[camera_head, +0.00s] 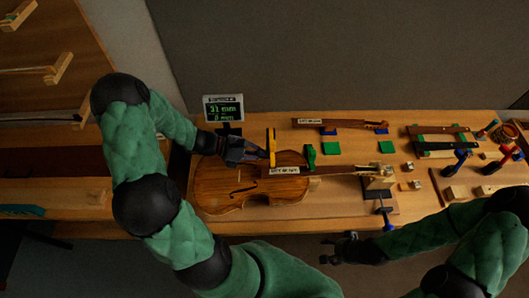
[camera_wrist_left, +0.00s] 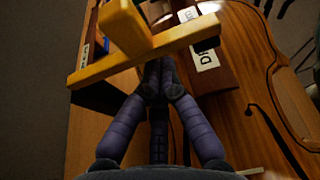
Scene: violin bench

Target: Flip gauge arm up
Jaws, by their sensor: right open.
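The yellow gauge arm (camera_head: 271,148) stands over the upper body of the brown violin (camera_head: 222,190), by a labelled dark fingerboard. In the left wrist view the yellow bar (camera_wrist_left: 110,68) crosses close to the camera, with a block on top and a dark end. My left gripper (camera_head: 258,152) is just left of the bar, above the violin. Its fingers (camera_wrist_left: 160,70) converge and look shut, with tips partly hidden behind the bar; contact cannot be told. My right gripper (camera_head: 328,251) is open and empty in front of the bench edge.
A display (camera_head: 223,108) reading 31 mm and 0 mm stands behind the violin. A green clamp (camera_head: 310,155) is right of the gauge arm. The violin neck ends in a wooden support (camera_head: 379,183). Blue and red clamps and small blocks (camera_head: 453,192) crowd the right.

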